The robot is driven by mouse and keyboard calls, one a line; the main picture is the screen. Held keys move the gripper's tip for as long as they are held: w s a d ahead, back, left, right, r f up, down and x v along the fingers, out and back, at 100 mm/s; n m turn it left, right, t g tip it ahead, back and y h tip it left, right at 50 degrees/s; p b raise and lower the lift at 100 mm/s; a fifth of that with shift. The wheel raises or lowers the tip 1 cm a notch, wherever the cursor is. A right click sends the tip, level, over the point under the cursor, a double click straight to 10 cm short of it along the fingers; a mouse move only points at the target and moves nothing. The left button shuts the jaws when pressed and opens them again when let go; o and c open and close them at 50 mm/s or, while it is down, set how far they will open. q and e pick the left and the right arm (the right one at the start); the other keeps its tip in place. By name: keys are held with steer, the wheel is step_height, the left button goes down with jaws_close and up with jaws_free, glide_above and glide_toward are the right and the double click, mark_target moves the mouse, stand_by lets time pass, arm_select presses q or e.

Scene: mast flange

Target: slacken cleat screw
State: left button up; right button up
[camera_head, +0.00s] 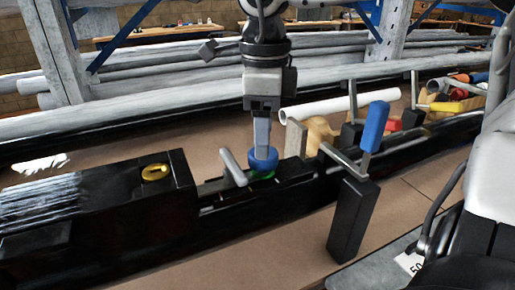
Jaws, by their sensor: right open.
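My right gripper (262,143) points straight down at the middle of the view, seen edge-on. Its fingertips are at a blue round knob (263,159), which looks like the cleat screw's head. The tips overlap the knob in the view; I cannot tell whether they touch it. A green ring (262,175) shows partly under the knob, on the long black mast part (210,188). A grey bar handle (233,167) sticks up just left of the knob. The gripper hides part of the knob's far side. My left gripper is not seen.
A black block (352,220) with a bent grey lever and blue grip (374,127) stands right of the knob. A yellow round fitting (156,172) lies on the black box at left. A white tube (340,105) and long grey pipes (170,110) lie behind.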

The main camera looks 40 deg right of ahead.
step_height(320, 180, down, 4)
steer(key=shift+f+b, duration=0.1)
steer(key=shift+b, duration=1.1)
steer(key=shift+f+b, duration=0.6)
steer(key=shift+f, duration=0.2)
steer(key=shift+r, duration=0.1)
steer(key=shift+c, duration=1.2)
steer(key=c, duration=0.8)
steer(key=shift+w+r+n+p, duration=0.1)
steer(key=shift+n+p, duration=0.25)
steer(key=shift+n, duration=0.75)
steer(key=n+p, duration=0.1)
steer(key=n, duration=0.9)
steer(key=shift+p, duration=0.35)
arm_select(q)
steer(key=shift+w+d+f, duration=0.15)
arm_select(e)
steer(key=n, duration=0.3)
steer(key=shift+f, duration=0.2)
